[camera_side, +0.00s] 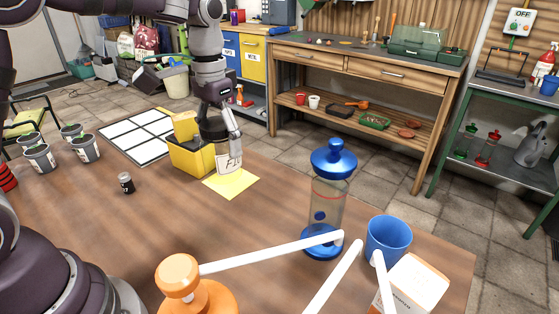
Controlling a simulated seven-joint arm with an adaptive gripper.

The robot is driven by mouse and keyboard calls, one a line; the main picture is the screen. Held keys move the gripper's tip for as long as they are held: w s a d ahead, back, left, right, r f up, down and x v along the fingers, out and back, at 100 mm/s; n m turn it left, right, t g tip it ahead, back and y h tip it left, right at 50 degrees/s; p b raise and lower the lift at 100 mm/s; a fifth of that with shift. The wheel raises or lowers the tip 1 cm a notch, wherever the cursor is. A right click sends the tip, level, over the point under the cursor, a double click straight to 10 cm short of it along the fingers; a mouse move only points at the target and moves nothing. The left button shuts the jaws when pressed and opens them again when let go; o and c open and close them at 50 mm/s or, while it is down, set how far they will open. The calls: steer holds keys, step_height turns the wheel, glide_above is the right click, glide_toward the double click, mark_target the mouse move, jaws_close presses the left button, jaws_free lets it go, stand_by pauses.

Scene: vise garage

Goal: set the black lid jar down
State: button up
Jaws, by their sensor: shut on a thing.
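My gripper (232,136) is left of centre in the side view, pointing down beside a yellow bin. Its fingers are shut on a pale, white-labelled thing (229,163) with dark writing, at or just above a yellow sheet (232,184) on the table. I cannot tell whether it touches the sheet, and its top is hidden by the fingers, so no lid shows.
The yellow bin (190,160) stands close to my gripper's left. Several grey cups (40,158) are at far left. The table between is clear.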

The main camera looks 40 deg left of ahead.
steer(key=s+a+f, duration=0.2)
steer(key=s+a, duration=0.1)
steer(key=a, duration=0.4)
steer(key=s+a+f, duration=0.2)
steer(key=a, duration=0.4)
glide_above(169, 208)
step_height(169, 208, down, 9)
steer(key=shift+r, duration=0.15)
steer(key=o, duration=1.2)
steer(key=shift+o, duration=0.2)
